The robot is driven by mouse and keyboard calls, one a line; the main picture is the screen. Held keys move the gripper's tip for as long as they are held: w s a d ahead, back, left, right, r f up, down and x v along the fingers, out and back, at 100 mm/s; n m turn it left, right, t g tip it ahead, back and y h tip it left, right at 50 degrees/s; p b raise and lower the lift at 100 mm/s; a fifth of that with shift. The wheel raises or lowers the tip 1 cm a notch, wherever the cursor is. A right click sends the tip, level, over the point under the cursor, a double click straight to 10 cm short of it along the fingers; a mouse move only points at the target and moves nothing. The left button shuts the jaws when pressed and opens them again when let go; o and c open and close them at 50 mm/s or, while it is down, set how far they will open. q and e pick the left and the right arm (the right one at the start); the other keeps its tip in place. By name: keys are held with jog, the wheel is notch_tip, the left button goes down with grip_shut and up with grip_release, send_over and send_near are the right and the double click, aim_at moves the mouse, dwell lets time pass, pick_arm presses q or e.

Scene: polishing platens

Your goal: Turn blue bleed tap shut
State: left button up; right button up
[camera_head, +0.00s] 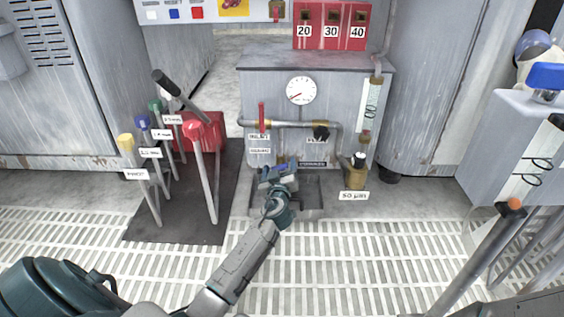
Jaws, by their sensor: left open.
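A small blue piece (281,168), apparently the bleed tap's handle, shows low on the front of the grey cabinet (315,62). My left gripper (278,174) is right at it, reaching up from the lower left with its jaws open. The gripper hides much of the blue piece, and I cannot tell whether they touch or which way the tap is turned. My right gripper is not in view.
Above are a pipe with a red-handled valve (262,117), a black knob (321,132) and a round gauge (301,91). A brass fitting (356,177) stands to the right. Several coloured-knob levers rise from a dark mat (190,228) at left. Grated floor (340,260) lies in front.

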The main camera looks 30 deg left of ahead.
pick_arm(q)
jog(key=shift+c, duration=0.4)
jog(key=c, duration=0.9)
jog(key=shift+m, duration=2.4)
jog(key=o, duration=1)
jog(key=shift+d, duration=0.1)
